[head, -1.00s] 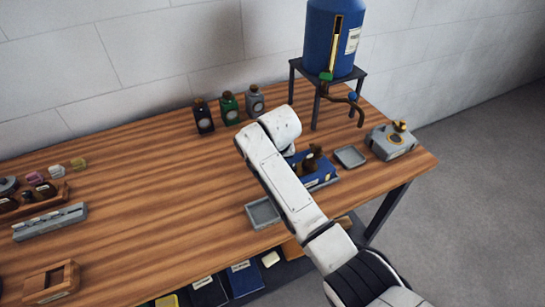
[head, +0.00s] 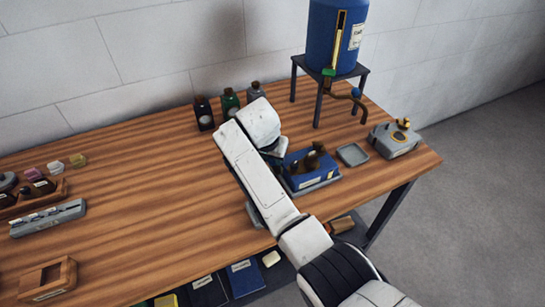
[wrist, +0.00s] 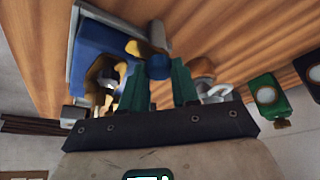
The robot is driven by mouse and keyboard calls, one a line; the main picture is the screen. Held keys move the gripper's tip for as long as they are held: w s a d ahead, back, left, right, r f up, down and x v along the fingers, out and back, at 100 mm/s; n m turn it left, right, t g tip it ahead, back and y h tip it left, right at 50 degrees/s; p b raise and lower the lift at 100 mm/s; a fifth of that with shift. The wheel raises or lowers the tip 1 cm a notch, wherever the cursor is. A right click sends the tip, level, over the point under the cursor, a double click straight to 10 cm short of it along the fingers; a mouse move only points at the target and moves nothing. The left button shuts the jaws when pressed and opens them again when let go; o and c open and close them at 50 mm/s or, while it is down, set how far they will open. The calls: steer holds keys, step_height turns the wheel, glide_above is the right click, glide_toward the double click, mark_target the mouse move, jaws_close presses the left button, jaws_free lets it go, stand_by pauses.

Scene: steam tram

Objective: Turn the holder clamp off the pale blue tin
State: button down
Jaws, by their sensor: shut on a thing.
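In the head view a blue holder (head: 312,178) with brown-gold clamp parts (head: 316,157) stands on the bench, right of my gripper. In the wrist view the blue holder (wrist: 92,48) is at upper left, with gold clamp parts (wrist: 102,77) and a grey cylinder (wrist: 157,31) beside it. My gripper (wrist: 160,80) has its green fingers shut on a dark blue knob (wrist: 158,66) near the gold parts. In the head view my arm hides the fingers. I cannot clearly make out a pale blue tin.
Dark, green (head: 229,101) and grey bottles stand behind my gripper; the green one (wrist: 265,93) shows in the wrist view. A small grey tray (head: 352,154), a grey box (head: 395,140) and a blue tank (head: 335,38) on a stand are to the right. The bench middle is clear.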

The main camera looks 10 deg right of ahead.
stand_by(0.3)
steer(key=c, duration=0.8)
jaws_free()
steer(key=shift+c, duration=0.2)
steer(key=b+v, duration=0.1)
steer(key=v, duration=0.9)
steer(key=shift+r, duration=0.4)
steer(key=shift+a, duration=0.1)
